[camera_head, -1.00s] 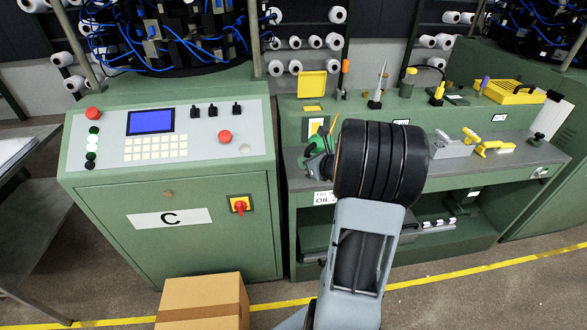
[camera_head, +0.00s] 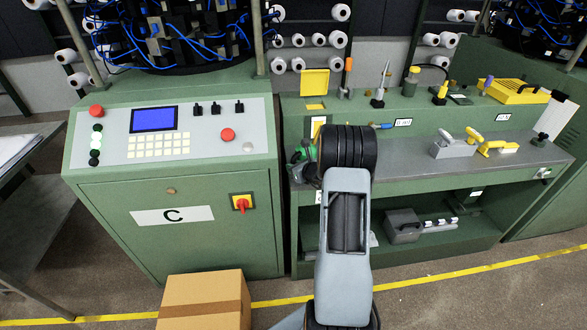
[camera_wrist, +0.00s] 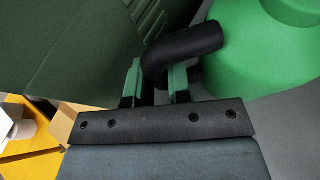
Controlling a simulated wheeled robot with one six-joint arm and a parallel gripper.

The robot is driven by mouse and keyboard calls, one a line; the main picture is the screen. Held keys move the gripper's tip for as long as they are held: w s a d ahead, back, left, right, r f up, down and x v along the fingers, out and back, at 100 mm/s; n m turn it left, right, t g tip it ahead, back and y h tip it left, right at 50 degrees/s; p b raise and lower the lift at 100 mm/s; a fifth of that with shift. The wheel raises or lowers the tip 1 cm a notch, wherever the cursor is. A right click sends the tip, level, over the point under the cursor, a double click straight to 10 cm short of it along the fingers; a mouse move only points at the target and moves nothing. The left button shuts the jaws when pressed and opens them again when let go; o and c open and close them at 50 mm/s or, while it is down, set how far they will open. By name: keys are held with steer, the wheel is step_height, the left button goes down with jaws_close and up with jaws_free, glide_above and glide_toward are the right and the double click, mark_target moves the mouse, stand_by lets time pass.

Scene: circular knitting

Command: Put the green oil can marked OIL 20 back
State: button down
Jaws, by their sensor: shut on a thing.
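The green oil can (camera_wrist: 265,50) fills the upper right of the wrist view, with its black curved handle (camera_wrist: 185,45) toward my gripper. My gripper (camera_wrist: 155,82) is shut on this handle, one finger on each side. In the head view a small part of the green can (camera_head: 301,154) shows at the left end of the workbench, left of my wrist. The OIL 20 marking is not readable, and I cannot tell if the can touches the bench.
The green workbench (camera_head: 415,172) holds a grey tool (camera_head: 452,147), a yellow tool (camera_head: 492,145) and a yellow case (camera_head: 516,92). Machine cabinet C (camera_head: 120,180) stands close on the left. A cardboard box (camera_head: 205,300) is on the floor. The middle bench top is fairly clear.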

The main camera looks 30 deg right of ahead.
steer(key=shift+f, duration=0.2)
steer(key=shift+f, duration=0.1)
steer(key=shift+f+b, duration=0.15)
steer(key=shift+b, duration=0.15)
steer(key=c, duration=1.1)
jaws_free()
steer(key=shift+o, duration=0.2)
steer(key=shift+r, duration=0.2)
